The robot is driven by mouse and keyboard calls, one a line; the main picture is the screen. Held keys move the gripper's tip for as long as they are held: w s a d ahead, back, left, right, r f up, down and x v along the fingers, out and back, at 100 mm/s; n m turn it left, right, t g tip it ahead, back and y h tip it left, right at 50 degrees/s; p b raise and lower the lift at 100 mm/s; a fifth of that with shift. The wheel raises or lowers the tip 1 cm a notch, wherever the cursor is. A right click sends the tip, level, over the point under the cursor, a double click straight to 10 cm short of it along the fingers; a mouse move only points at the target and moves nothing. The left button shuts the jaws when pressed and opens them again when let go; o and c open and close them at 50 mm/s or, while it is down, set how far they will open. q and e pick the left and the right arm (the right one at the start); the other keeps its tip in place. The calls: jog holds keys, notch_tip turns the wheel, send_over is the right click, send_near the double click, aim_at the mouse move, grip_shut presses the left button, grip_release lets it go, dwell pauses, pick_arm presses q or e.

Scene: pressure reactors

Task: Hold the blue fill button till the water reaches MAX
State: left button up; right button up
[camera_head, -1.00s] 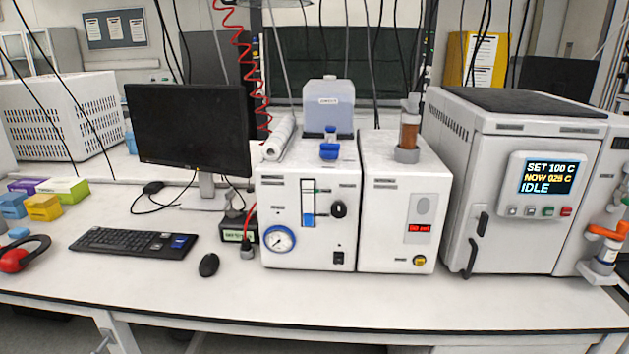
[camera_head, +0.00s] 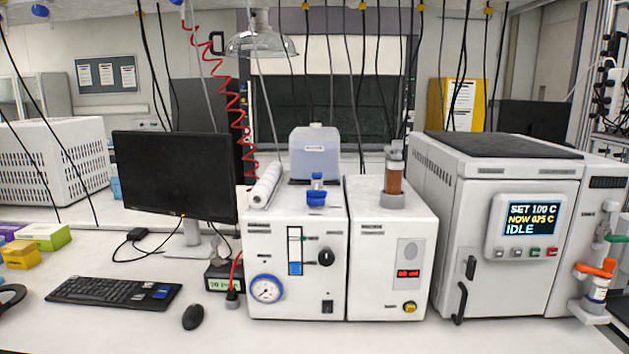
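A white unit (camera_head: 272,295) stands on the bench near the middle. A black knob (camera_head: 326,258) is right of the window. A translucent bluish tank (camera_head: 314,155) stands behind. Neither gripper is in view.
A second white unit (camera_head: 388,290) with a red display adjoins on the right. A large machine (camera_head: 525,265) shows SET 100 C and IDLE. A monitor (camera_head: 175,175), keyboard (camera_head: 115,291) and mouse (camera_head: 193,316) are left. A red coiled hose (camera_head: 237,110) hangs above. The front bench strip is clear.

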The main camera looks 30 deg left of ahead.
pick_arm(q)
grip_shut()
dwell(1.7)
